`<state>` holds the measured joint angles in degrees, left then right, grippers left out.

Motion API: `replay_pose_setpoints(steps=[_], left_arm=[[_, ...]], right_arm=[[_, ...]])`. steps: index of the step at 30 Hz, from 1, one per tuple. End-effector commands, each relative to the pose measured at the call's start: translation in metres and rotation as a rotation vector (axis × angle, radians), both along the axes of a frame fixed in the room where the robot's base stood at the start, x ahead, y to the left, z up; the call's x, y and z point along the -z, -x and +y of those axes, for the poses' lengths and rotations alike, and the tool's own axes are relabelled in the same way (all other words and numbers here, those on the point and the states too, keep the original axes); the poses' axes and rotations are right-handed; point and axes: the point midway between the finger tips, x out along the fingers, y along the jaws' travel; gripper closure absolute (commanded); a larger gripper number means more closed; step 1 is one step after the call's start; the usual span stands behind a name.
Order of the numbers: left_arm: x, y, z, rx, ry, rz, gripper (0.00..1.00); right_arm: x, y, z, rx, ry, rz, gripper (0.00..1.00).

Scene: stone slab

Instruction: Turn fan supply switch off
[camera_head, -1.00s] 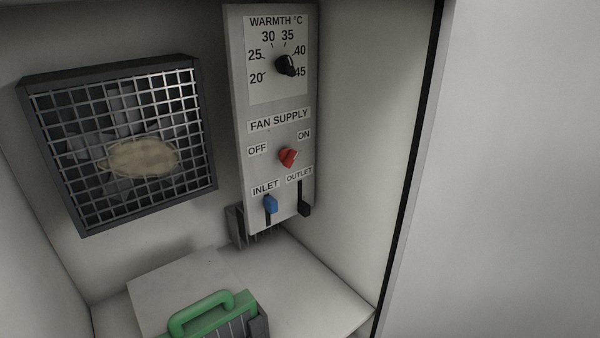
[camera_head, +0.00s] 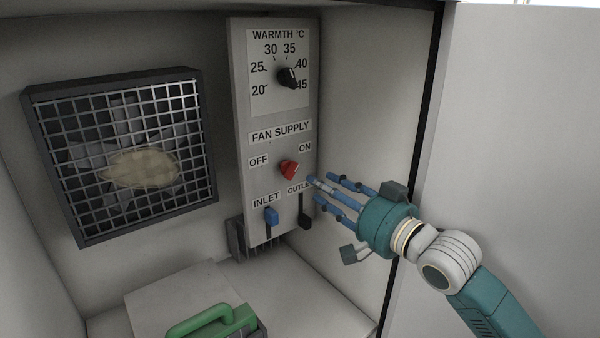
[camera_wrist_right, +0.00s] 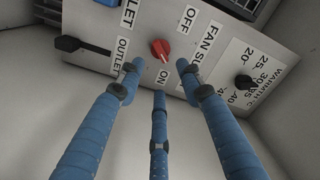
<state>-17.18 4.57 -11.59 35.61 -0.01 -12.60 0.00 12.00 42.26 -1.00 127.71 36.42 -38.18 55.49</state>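The fan supply switch is a red knob (camera_head: 290,169) on the grey panel (camera_head: 246,215), between the OFF label at left and the ON label at upper right. Its pointer seems turned toward ON. It also shows in the right wrist view, as a red knob (camera_wrist_right: 160,50). My right gripper (camera_head: 318,185), teal with blue fingers, is just right of and slightly below the knob, apart from it. In the right wrist view the three fingers (camera_wrist_right: 160,85) are spread open and empty, pointing at the panel around the knob. My left gripper is not in view.
A black warmth dial (camera_head: 287,77) is above the knob. The blue inlet slider (camera_head: 271,216) and black outlet slider (camera_head: 304,221) are below it. A caged fan (camera_head: 130,160) is at left, and a green handle (camera_head: 200,318) is at the bottom. A cabinet wall stands close at right.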

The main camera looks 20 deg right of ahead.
Motion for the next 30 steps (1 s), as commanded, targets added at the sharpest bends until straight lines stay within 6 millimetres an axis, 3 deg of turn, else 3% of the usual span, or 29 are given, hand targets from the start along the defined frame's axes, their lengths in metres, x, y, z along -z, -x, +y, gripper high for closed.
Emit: replay_pose_setpoints(steps=[12,18,26,30], left_arm=[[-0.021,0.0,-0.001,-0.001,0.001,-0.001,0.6],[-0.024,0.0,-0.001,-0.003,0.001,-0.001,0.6],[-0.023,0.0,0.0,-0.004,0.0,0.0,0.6],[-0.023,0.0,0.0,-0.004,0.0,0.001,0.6]], right_arm=[[-0.002,-0.07,0.025,0.001,0.001,0.0,0.64],[0.0,-0.082,0.03,0.001,0.004,0.001,0.64],[0.001,-0.083,0.031,0.001,0.004,0.001,0.64],[0.001,-0.083,0.031,0.001,0.004,0.001,0.89]])
